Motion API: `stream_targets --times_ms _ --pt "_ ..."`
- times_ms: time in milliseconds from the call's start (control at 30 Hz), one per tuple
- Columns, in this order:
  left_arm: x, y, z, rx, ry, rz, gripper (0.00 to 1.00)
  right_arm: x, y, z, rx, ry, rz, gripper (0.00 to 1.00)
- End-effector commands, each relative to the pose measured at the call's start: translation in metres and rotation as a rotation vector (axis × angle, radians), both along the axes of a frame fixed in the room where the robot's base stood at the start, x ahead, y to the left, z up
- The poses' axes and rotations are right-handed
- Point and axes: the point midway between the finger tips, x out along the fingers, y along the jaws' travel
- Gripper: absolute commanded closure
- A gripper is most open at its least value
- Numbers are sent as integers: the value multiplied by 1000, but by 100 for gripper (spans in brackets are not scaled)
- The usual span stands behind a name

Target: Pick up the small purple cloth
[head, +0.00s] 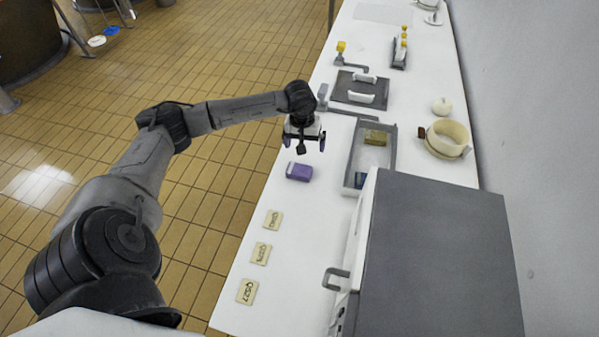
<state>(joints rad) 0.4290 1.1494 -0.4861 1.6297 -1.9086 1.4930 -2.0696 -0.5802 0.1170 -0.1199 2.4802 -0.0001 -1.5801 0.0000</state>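The small purple cloth (299,172) looks like a folded purple block with a pale left end. It lies on the white counter, near its left edge. My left gripper (305,142) is above and just beyond the cloth in the picture, pointing down. Its two fingers are spread apart and nothing shows held between them. The gap between gripper and cloth is hard to judge. My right gripper is not in view.
Several labelled tan tiles (261,254) lie nearer on the white counter (300,300). A large grey-topped box (440,250) stands at the lower right.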

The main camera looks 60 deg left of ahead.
Motion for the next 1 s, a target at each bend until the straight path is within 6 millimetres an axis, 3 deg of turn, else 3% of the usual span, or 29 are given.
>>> stream_targets --times_ms 167,533,867,1000 --pt "-10 15 -11 59 63 -43 0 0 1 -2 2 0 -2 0" --pt "-10 16 -70 63 68 -47 0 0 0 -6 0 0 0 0" --pt "-10 15 -90 63 66 -48 0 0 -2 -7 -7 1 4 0" --pt "-8 15 -107 60 67 -45 0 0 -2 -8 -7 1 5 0"
